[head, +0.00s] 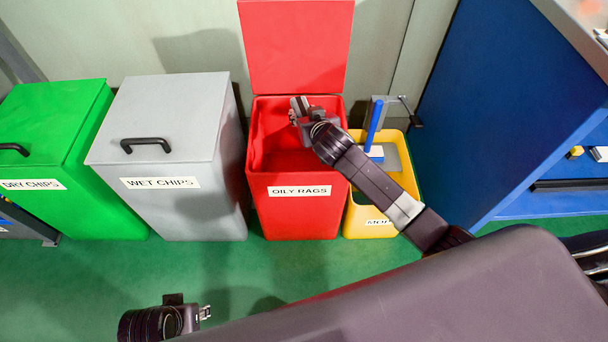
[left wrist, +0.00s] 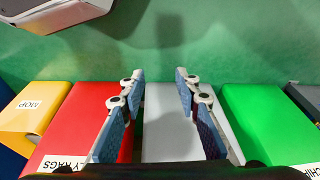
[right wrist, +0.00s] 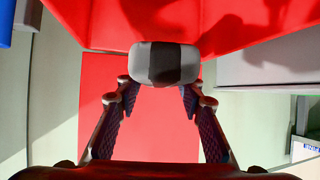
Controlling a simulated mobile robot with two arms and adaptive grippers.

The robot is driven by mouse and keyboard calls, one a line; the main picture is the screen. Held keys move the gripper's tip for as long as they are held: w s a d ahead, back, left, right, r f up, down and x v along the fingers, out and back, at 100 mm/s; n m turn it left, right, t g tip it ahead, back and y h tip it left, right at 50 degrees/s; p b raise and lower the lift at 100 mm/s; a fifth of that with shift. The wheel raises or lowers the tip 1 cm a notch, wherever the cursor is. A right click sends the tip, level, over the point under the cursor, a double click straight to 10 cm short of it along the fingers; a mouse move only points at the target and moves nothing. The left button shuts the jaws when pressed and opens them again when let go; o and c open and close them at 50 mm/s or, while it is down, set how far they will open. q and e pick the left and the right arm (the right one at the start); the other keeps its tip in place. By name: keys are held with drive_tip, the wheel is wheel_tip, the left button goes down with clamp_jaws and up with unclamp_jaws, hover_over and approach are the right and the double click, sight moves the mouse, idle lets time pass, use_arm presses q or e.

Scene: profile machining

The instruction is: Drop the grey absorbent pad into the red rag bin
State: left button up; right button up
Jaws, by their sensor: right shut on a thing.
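The red rag bin (head: 298,222), labelled OILY RAGS, stands with its lid (head: 295,45) raised at the back. My right gripper (head: 300,112) is over the bin's open mouth. In the right wrist view it is shut on the grey absorbent pad (right wrist: 150,55), a rounded grey block with a dark band around its middle, held at the fingertips. The bin's red walls show behind it in that view. My left gripper (head: 205,312) is low at the front left. In the left wrist view its fingers (left wrist: 157,80) are apart with nothing between them.
Left of the red bin are a closed grey WET CHIPS bin (head: 175,215) and a green DRY CHIPS bin (head: 95,215). A yellow mop bucket (head: 362,215) with a blue-handled tool stands close on the right. A blue cabinet (head: 500,110) is farther right. Green floor (head: 90,285) is clear in front.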

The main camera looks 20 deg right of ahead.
use_arm(q)
drive_tip(key=shift+r, duration=1.15)
use_arm(e)
drive_tip(key=shift+f, duration=0.3)
drive_tip(key=o, duration=1.1)
drive_tip(key=v, duration=1.2)
drive_tip(key=shift+s+f, duration=0.1)
